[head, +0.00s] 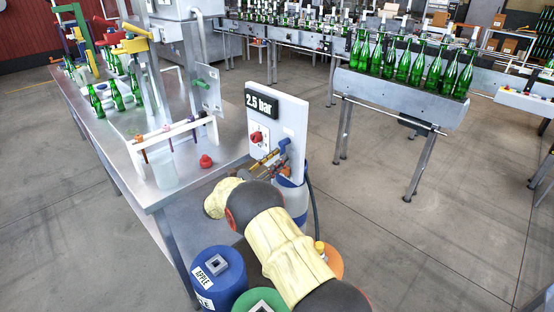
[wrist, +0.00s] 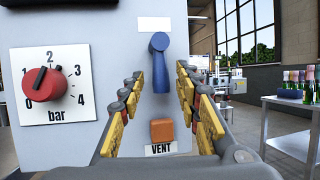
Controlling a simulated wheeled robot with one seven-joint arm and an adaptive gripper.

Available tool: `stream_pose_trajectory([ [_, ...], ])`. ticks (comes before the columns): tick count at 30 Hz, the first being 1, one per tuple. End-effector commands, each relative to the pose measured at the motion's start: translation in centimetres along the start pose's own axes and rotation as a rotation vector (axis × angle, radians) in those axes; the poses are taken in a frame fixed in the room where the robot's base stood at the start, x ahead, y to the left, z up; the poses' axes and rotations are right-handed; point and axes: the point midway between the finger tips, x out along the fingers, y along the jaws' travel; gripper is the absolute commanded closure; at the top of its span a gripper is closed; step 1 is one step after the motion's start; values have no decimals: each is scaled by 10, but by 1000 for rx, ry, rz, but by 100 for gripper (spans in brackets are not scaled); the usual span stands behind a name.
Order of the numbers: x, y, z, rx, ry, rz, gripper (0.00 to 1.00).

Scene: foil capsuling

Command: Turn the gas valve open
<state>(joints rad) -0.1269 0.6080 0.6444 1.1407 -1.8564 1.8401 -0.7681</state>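The gas valve is a blue lever (wrist: 160,62) on a pale upright panel (wrist: 95,22); its handle hangs straight down from a round pivot. In the head view the blue lever (head: 284,146) shows at the panel's right side. My gripper (wrist: 157,88) is open, with one yellow-padded finger to the left of the lever and one to the right. No contact with the lever shows. In the head view my gripper (head: 268,162) is in front of the panel, partly hidden by my arm.
A red knob (wrist: 44,84) on a 0 to 4 bar dial is left of the lever. An orange block (wrist: 162,131) above a VENT label is below it. A "2.5 bar" display (head: 261,104) tops the panel. A steel table (head: 150,185) stands to the left.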

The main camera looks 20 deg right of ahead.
Motion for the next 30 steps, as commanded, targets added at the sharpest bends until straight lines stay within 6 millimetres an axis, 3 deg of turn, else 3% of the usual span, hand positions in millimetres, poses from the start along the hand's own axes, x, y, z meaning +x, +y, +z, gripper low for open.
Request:
stream_pose_trajectory([
  [8, -21, 1, 0, -1, 0, 2, 67],
  [21, -104, 1, -1, -1, 0, 3, 67],
  [30, -121, 0, 0, 0, 0, 0, 67],
])
